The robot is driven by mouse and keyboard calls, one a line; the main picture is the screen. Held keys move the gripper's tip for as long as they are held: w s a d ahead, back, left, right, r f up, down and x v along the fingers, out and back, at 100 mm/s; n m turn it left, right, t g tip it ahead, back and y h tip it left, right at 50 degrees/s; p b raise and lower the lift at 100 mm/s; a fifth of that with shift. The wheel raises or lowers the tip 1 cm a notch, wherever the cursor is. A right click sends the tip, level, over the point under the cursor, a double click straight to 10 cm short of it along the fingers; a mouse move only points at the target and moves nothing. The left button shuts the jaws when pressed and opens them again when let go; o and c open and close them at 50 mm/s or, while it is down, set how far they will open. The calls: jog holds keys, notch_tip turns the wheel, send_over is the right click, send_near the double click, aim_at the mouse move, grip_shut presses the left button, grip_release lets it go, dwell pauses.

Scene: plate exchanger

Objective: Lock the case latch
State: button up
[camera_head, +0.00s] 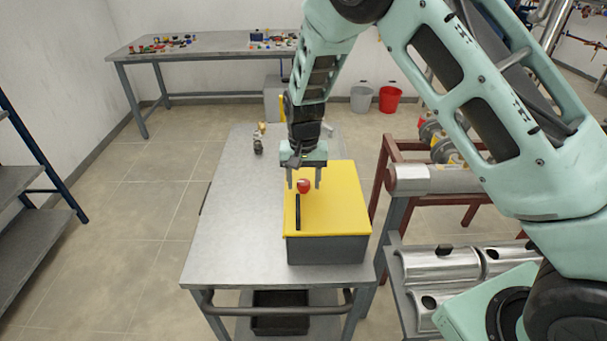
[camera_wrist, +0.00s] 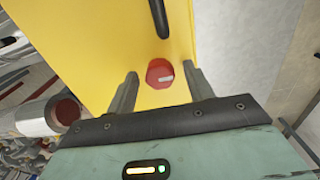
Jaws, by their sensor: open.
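The case (camera_head: 327,249) is a dark grey box with a yellow lid (camera_head: 335,215), standing on the metal table. A black bar handle (camera_head: 298,212) lies along the lid. The latch is a round red knob (camera_head: 304,186) on the lid; in the wrist view the red knob (camera_wrist: 160,74) shows a pale mark on its face. My gripper (camera_head: 304,183) points down over the lid with its fingers apart. In the wrist view the fingertips (camera_wrist: 162,82) stand on either side of the red knob, with gaps to it. Whether they reach the lid I cannot tell.
The metal table (camera_head: 235,230) is mostly clear left of the case. Small items (camera_head: 259,138) stand at its far end. A rack with metal cylinders (camera_head: 440,262) is close on the right. A workbench (camera_head: 205,47) with small parts stands at the back.

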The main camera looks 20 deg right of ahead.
aim_at(304, 182)
notch_tip(304, 182, up, 17)
jog(key=b, duration=0.4)
jog(key=shift+r, duration=0.2)
jog(key=s+a+f+n+y+b, duration=0.1)
jog(key=s+a+n, duration=0.25)
jog(key=s, duration=0.45)
jog(key=s+a+f+n, duration=0.15)
jog(key=s+a, duration=0.25)
jog(key=s, duration=0.4)
jog(key=s+f+n, duration=0.2)
jog(key=s+n, duration=0.1)
jog(key=s, duration=0.5)
jog(key=s+d+f+n+b, duration=0.1)
jog(key=s+f+n, duration=0.1)
jog(key=s, duration=0.7)
jog(key=shift+s+n, duration=0.25)
jog(key=shift+n, duration=0.55)
jog(key=shift+d, duration=0.1)
